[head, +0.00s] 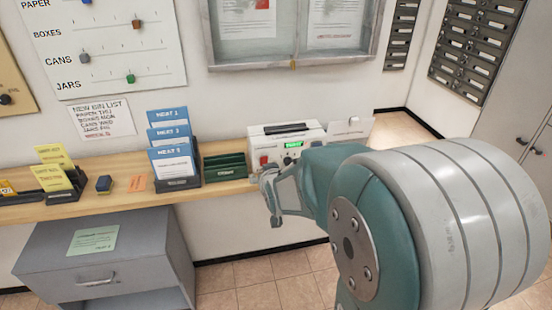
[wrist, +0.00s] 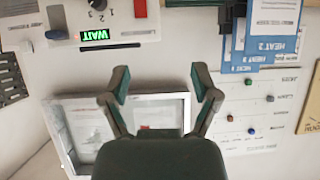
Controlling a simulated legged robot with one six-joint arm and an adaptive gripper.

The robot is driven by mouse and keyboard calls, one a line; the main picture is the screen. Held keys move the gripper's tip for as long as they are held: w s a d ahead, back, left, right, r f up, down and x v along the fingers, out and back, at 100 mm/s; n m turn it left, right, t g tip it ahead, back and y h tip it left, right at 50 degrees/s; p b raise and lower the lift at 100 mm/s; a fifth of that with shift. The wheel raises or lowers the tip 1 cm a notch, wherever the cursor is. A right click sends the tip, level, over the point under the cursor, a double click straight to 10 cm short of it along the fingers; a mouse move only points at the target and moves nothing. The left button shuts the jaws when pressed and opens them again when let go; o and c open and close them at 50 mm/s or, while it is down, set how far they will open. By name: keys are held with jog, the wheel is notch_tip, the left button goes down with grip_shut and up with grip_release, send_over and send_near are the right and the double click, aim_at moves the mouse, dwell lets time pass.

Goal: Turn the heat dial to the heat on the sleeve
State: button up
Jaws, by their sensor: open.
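A white machine (head: 285,135) stands on the wooden shelf, with a lit green display and a red part on its front. In the wrist view, which looks upside down, the display (wrist: 110,35) seems to read WAIT. A dark dial (wrist: 97,4) marked 1, 2, 3 is at the top edge, partly cut off, so its setting cannot be told. Blue sleeves marked HEAT 1 (head: 167,114), HEAT 2 (head: 168,132) and HEAT 3 (head: 172,160) stand in a black holder. My gripper (head: 270,198) is open and empty in front of the machine, apart from the dial.
A dark green tray (head: 225,167) sits between the sleeve holder and the machine. A grey cabinet (head: 100,255) stands below. A framed noticeboard (head: 290,58) hangs above.

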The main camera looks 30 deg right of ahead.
jog(key=w+d+f+m+t+h, duration=0.1)
jog(key=w+d+f+t+h, duration=0.2)
jog(key=d+f, duration=0.4)
jog(key=m+t, duration=0.1)
jog(key=t, duration=0.1)
send_near(289, 165)
jog(key=shift+h, duration=0.3)
jog(key=x, duration=1)
jog(key=shift+a+f, duration=0.2)
grip_shut()
